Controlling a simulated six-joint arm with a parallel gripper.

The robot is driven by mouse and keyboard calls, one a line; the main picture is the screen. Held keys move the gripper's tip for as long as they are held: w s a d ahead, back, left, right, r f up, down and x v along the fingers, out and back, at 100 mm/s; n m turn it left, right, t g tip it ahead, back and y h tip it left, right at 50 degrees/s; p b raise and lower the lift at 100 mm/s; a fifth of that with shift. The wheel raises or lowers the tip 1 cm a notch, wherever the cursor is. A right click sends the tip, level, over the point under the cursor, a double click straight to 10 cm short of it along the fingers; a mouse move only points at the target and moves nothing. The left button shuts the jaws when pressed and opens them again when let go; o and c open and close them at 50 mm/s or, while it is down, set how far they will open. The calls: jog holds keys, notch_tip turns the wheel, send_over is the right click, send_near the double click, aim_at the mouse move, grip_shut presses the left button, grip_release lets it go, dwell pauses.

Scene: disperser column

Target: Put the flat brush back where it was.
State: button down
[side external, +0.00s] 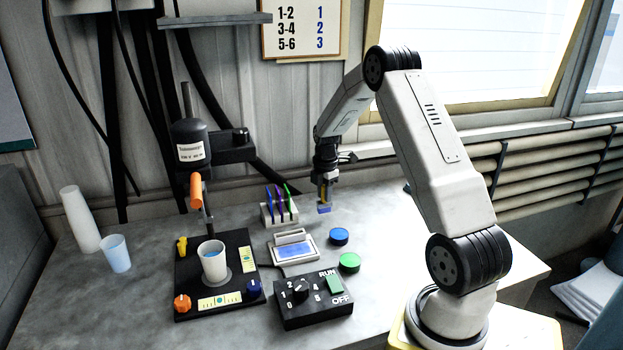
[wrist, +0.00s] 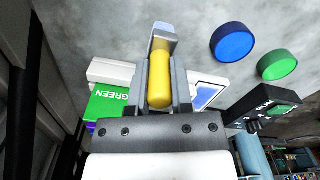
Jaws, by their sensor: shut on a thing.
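The flat brush has a yellow handle (wrist: 159,82) and a pale metal-looking part with a blue end (side external: 324,209). My gripper (side external: 325,188) is shut on the brush handle, one finger on each side, as the wrist view (wrist: 160,78) also shows. The brush hangs roughly upright, blue end down, over the bench right of a small white rack (side external: 267,214). I cannot tell whether the blue end touches the bench. The rack holds upright purple, blue and green pieces; one green piece (wrist: 108,106) reads GREEN in the wrist view.
A scale (side external: 309,246) stands in front of the rack. Blue (side external: 338,236) and green (side external: 349,262) round lids lie to its right. A dial box (side external: 312,310) is in front. The disperser (side external: 190,140) and a white cup (side external: 212,265) stand left. Bare bench lies right of the lids.

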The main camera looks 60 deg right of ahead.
jog(key=shift+f, duration=1.4)
jog(key=shift+f, duration=0.1)
jog(key=c, duration=0.5)
grip_release()
notch_tip(320, 180, up, 12)
jog(key=shift+r, duration=0.1)
